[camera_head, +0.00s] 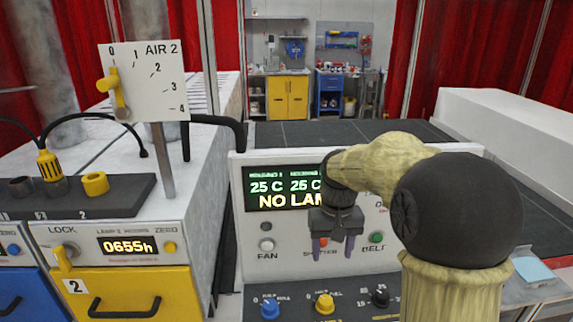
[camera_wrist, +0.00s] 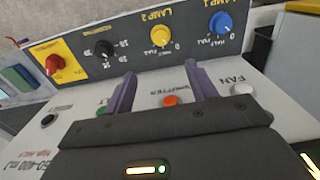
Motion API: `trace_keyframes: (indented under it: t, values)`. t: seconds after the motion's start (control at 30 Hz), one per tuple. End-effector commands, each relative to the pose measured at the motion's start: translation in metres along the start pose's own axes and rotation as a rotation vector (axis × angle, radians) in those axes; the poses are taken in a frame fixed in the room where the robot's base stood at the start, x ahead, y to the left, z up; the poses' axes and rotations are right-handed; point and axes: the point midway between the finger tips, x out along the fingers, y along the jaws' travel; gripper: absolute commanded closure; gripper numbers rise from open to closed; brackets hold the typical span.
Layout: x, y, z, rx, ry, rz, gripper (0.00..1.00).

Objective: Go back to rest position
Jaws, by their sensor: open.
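My gripper (camera_head: 333,250) hangs in front of the control panel (camera_head: 240,220) in the head view, its two purple fingers pointing down and apart. In the wrist view my gripper (camera_wrist: 164,84) is open with nothing between its fingers. The orange SHUTTER button (camera_wrist: 170,101) shows between the fingers there; the gap to it cannot be judged. The white FAN button (camera_head: 267,244) is left of the gripper in the head view, and the green BELT button (camera_head: 376,238) is right of it. The display (camera_head: 270,188) reads 25 C, 26 C and "NO LAM", its right part hidden by my arm.
Below the panel are blue (camera_head: 270,308), yellow (camera_head: 324,304) and black (camera_head: 380,297) knobs. A red knob (camera_wrist: 55,64) shows in the wrist view. An AIR 2 lever plate (camera_head: 145,80) and lamp cabinet (camera_head: 130,240) stand left. A dark belt (camera_head: 330,133) lies behind the panel.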

Motion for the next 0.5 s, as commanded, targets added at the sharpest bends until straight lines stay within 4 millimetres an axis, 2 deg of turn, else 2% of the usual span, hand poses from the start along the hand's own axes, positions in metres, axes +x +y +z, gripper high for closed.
trace_keyframes:
  t: [0.17,0.5]
  values:
    - [0.021,-0.001,0.025,-0.001,0.038,0.002,0.43]
    - [0.075,-0.001,0.106,0.007,0.164,0.002,0.43]
